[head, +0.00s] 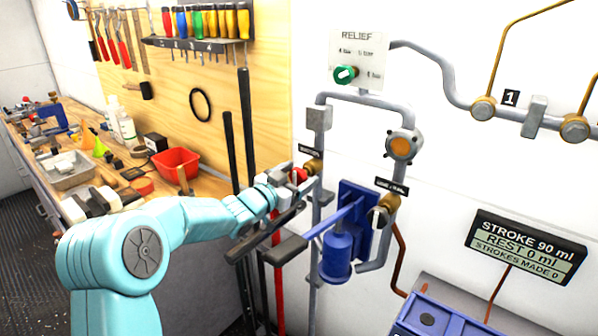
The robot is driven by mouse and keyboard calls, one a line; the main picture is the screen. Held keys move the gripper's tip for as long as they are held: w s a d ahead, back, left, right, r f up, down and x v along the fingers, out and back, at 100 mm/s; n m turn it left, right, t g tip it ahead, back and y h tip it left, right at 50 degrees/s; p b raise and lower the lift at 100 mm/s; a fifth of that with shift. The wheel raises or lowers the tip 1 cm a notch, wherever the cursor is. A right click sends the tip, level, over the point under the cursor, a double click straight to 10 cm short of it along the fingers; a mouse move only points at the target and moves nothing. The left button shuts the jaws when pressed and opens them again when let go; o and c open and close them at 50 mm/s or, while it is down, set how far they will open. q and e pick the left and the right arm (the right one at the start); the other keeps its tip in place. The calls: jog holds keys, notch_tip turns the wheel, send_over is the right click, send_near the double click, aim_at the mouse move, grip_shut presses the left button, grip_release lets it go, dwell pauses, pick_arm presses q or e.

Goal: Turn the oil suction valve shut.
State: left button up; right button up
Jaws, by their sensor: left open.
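A brass valve (313,166) with a red handle (298,175) sits on the left vertical pipe. Its small black label is too small to read. My left gripper (289,182) is at the red handle, open, with its jaws beside or around it; I cannot tell whether they touch. The gripper hides part of the handle. A second brass valve (380,215) with a pale handle is on the right pipe, under another black label. I cannot tell from the labels which one is the oil suction valve. My right gripper is out of view.
A blue hand pump (337,252) with a lever stands just right of my gripper. A green relief knob (345,75) is above. A display (525,247) reads STROKE 90 ml, REST 0 ml, STROKES MADE 0. A cluttered bench with a red bin (176,165) is left.

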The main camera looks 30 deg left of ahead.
pick_arm(q)
jog(key=shift+w, duration=0.45)
jog(key=shift+d, duration=0.1)
jog(key=shift+s, duration=0.1)
